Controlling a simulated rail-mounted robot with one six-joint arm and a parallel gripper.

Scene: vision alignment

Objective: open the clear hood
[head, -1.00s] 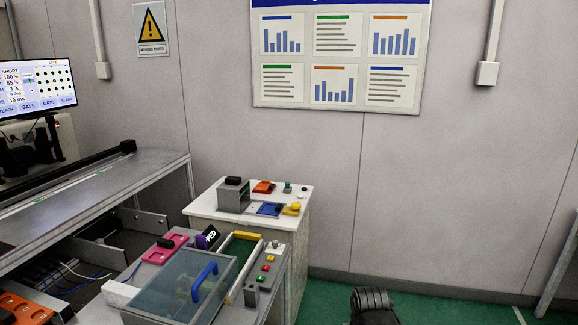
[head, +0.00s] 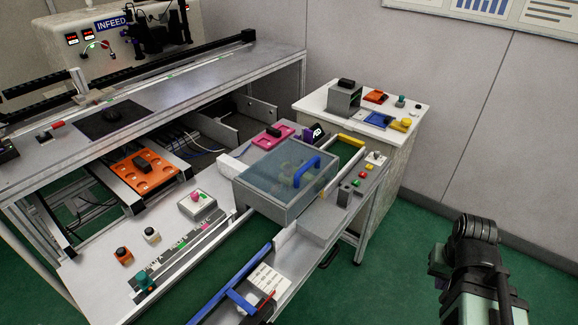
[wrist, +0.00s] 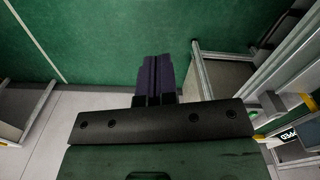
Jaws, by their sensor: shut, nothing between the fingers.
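The clear hood (head: 272,178) is a grey see-through box lid with a blue arched handle (head: 307,171) on its top right part. It sits closed on the workbench in the middle of the head view. Blurred shapes show under it. My gripper (wrist: 157,80) shows in the wrist view with its dark purple fingers together and empty, over the green floor. In the head view my arm stands at the lower right, well away from the hood, and the gripper itself cannot be made out there.
A pink tray (head: 268,141) and a black printed block (head: 313,133) stand behind the hood. Small coloured buttons (head: 362,175) are to its right. A blue rail (head: 232,290) lies in front. A white cabinet (head: 360,102) stands behind right. Open green floor lies between bench and arm.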

